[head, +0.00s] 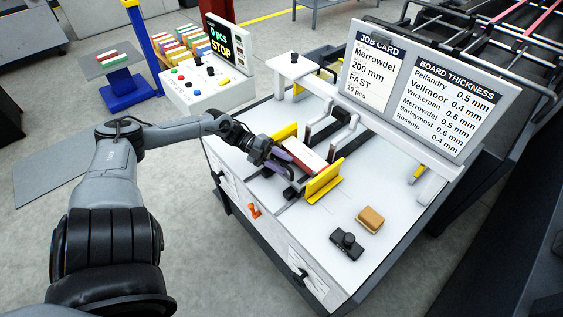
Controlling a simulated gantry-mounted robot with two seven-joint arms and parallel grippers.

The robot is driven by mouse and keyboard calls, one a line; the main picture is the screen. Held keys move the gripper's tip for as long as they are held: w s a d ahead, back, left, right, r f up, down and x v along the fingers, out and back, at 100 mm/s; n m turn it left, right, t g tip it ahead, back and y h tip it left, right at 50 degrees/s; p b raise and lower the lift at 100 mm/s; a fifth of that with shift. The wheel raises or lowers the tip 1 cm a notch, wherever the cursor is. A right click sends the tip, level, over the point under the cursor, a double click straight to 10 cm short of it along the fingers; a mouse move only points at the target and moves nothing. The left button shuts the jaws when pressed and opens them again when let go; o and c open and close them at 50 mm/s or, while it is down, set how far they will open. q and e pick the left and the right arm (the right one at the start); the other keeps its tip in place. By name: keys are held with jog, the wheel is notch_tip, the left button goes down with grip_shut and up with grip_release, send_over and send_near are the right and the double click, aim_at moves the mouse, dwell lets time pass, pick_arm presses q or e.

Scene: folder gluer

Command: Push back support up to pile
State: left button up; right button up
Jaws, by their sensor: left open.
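The pile (302,154), a low white and red block of flat pieces, lies on the white machine table between two yellow side plates, the left one (286,133) and the right one (324,180). Dark upright pieces on black rails (342,117) stand behind the pile; I cannot tell which part is the back support. My left gripper (283,166) is open at the near left side of the pile, low over the table. Its fingers hide part of the pile's near end, and I cannot tell whether they touch it. My right gripper is out of view.
A brown sponge-like block (370,219) and a small black device (346,243) lie on the table's right part. A job card board (415,85) stands behind. A control panel (207,84) with a display reading STOP stands at the left. The table's front right is mostly clear.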

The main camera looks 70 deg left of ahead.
pick_arm(q)
jog(key=p+v, duration=0.1)
jog(key=v, duration=1)
jog(key=shift+p, duration=0.35)
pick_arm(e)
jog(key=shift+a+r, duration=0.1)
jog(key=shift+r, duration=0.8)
pick_arm(q)
jog(key=shift+w+d, duration=0.1)
jog(key=shift+d, duration=0.05)
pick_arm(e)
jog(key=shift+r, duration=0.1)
